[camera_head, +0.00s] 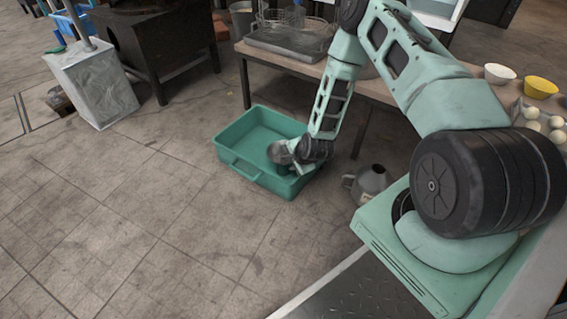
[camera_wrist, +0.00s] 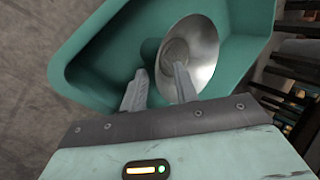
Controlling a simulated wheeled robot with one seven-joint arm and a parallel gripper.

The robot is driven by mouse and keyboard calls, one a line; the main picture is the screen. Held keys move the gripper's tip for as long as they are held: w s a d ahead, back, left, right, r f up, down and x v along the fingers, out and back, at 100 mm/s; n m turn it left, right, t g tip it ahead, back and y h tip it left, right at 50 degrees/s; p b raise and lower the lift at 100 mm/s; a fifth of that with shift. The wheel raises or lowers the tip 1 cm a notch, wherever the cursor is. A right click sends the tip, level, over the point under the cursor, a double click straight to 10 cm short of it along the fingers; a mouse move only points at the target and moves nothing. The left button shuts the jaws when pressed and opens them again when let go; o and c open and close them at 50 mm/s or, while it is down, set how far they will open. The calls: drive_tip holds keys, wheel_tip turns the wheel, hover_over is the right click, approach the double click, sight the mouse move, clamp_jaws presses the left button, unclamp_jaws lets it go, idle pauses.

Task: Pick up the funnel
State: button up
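The funnel (camera_wrist: 200,45) is a shiny metal cone with a perforated strainer in its middle. It lies in a green plastic bin (camera_wrist: 90,55), its wide mouth facing the wrist camera. In the head view the funnel (camera_head: 279,153) is a grey shape in the bin (camera_head: 228,158), partly hidden by my wrist. My gripper (camera_wrist: 161,70) reaches down into the bin with its fingers apart. The right finger overlaps the funnel's mouth and the left finger is outside its left rim. I cannot tell whether either finger touches it. In the head view my gripper (camera_head: 288,166) is mostly hidden.
The bin stands on a tiled floor beside a long table (camera_head: 285,62). A grey metal can (camera_head: 370,183) stands to the right of the bin, near my base. A dark wooden cabinet (camera_head: 160,45) and a pale block (camera_head: 95,85) stand behind left. The floor left of the bin is clear.

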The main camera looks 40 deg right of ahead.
drive_tip(key=shift+b+x, duration=0.45)
drive_tip(key=shift+x, duration=0.7)
drive_tip(key=shift+r, duration=0.1)
clamp_jaws()
